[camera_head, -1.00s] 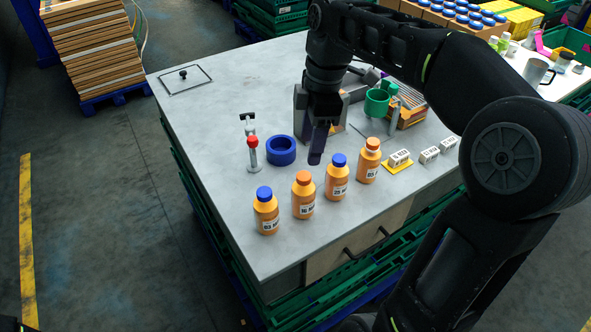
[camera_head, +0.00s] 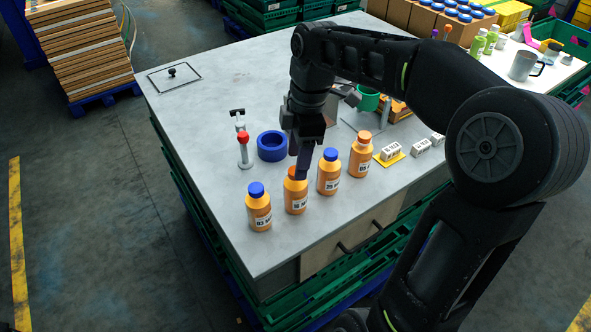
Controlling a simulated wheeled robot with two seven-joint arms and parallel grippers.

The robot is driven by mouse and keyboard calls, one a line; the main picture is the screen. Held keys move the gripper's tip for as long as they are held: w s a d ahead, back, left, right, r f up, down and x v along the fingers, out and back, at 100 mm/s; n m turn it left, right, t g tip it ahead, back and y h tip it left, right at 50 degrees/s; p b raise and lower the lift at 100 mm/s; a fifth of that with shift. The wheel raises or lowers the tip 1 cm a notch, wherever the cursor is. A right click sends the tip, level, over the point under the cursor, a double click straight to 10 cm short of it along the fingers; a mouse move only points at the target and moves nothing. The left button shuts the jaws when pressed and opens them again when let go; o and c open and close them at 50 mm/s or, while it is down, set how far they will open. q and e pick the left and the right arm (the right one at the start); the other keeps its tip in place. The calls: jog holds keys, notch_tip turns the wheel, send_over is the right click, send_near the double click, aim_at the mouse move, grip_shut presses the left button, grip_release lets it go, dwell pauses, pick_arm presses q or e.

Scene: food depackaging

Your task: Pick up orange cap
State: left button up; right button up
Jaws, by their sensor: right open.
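Several orange bottles stand upright in a row near the table's front edge. The second bottle from the left (camera_head: 295,196) has an orange cap (camera_head: 292,173), partly hidden by my right gripper (camera_head: 301,172). My right gripper points down at this cap with its jaws open; I cannot tell whether it touches the cap. The rightmost bottle (camera_head: 360,158) also has an orange cap (camera_head: 365,135). The leftmost bottle (camera_head: 259,212) and the third bottle (camera_head: 328,177) have blue caps. My left gripper is not in view.
A blue ring (camera_head: 272,146) and a red-topped lever stand (camera_head: 244,150) are left of my gripper. White labelled blocks (camera_head: 390,152) lie to the right. A green cup (camera_head: 368,99) is behind my arm. The table's left part (camera_head: 190,120) is mostly clear.

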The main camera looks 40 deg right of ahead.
notch_tip(320, 180, down, 2)
jog(key=shift+a+f, duration=0.1)
jog(key=shift+f, duration=0.1)
jog(key=shift+c, duration=0.4)
grip_shut()
dwell(0.5)
